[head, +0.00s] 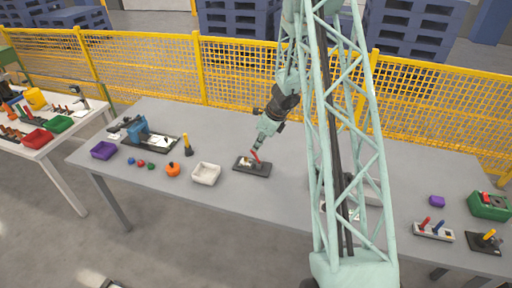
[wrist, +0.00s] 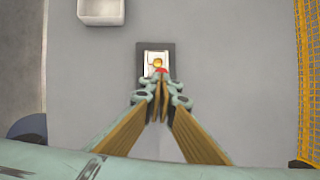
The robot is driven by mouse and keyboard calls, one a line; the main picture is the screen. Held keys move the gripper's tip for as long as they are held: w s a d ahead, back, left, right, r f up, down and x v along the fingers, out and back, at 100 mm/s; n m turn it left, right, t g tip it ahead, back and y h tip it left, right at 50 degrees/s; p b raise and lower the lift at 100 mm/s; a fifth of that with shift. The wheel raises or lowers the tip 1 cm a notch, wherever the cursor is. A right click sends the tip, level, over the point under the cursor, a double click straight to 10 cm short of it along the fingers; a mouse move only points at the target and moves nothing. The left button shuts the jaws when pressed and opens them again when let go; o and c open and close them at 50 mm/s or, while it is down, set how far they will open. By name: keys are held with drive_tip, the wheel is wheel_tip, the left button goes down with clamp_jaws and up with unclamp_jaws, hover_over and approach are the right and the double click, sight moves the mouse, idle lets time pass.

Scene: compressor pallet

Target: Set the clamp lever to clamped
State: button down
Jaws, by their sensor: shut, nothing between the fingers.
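The clamp lever (head: 256,156) is a short red handle on a dark base plate (head: 262,171) near the middle of the grey table. In the head view it stands up at a tilt. In the wrist view the red lever (wrist: 162,70) shows just past my fingertips, with a yellow-orange round part (wrist: 157,62) on a white plate (wrist: 151,68) beyond it. My gripper (head: 259,146) is shut and empty, pointing down right at the lever. In the wrist view my gripper's fingers (wrist: 160,90) meet and hide part of the base. I cannot tell whether they touch the lever.
A white tray (head: 206,173) stands left of the base plate. An orange knob (head: 172,169), a yellow-handled device (head: 188,145) and a blue vise (head: 138,129) are farther left. More levers (head: 432,230) stand at the right end. A yellow fence (head: 235,75) runs behind the table.

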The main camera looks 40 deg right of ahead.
drive_tip(key=shift+s, duration=0.1)
idle(0.5)
drive_tip(key=s+p+v, duration=0.1)
drive_tip(key=v, duration=1.2)
drive_tip(key=shift+s+d+f, duration=0.2)
drive_tip(key=shift+d+f, duration=0.1)
drive_tip(key=shift+d, duration=0.1)
drive_tip(key=shift+r, duration=0.1)
idle(0.4)
